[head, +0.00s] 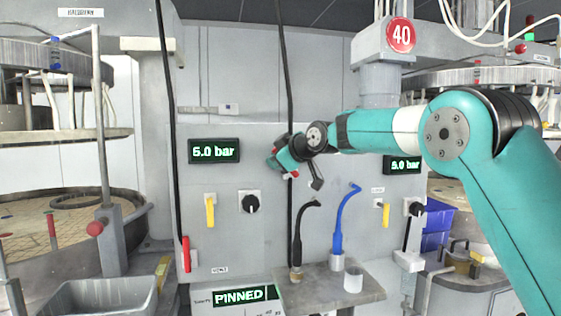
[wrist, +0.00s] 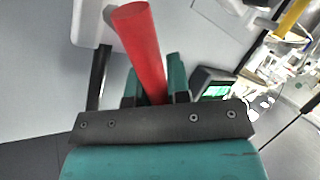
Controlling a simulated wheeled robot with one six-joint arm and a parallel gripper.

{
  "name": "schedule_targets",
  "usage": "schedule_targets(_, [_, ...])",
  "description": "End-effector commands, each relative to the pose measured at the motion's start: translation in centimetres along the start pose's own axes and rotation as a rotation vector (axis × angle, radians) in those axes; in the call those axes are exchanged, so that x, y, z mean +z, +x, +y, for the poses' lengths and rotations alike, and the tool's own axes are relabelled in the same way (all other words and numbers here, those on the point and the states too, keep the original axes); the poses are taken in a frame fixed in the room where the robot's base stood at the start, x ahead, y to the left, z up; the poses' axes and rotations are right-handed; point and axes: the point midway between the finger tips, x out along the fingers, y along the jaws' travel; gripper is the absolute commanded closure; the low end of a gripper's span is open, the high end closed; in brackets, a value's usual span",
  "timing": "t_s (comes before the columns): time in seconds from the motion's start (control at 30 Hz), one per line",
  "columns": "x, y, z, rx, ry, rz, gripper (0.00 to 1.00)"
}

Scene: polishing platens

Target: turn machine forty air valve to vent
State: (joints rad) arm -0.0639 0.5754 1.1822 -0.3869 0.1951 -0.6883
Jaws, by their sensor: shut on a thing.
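My gripper (head: 281,162) is in front of the grey cabinet wall, below and left of the red round 40 sign (head: 401,35). In the wrist view its two teal fingers (wrist: 154,86) are closed on a red valve handle (wrist: 140,35), whose rounded end sticks out past them. In the head view the arm mostly hides this handle; only a small bit of red shows. The handle's pivot and its position label cannot be made out. A 5.0 bar display (head: 405,165) is partly behind my arm at the right.
Another red lever (head: 186,254) hangs down at the left, near a VENT label (head: 220,270). Yellow levers (head: 210,211) (head: 386,215) and a black knob (head: 250,203) sit on the wall. A shelf (head: 325,290) with black and blue hoses stands below my gripper.

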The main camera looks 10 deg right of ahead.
Motion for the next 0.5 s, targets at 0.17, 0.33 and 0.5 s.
schedule_targets(0.17, [0.1,0.6,-0.9,-0.001,-0.139,-0.091,1.0])
schedule_targets(0.33, [0.5,1.0,-1.6,-0.001,-0.273,-0.181,1.0])
schedule_targets(0.5, [0.9,1.4,-2.2,-0.002,-0.405,-0.27,1.0])
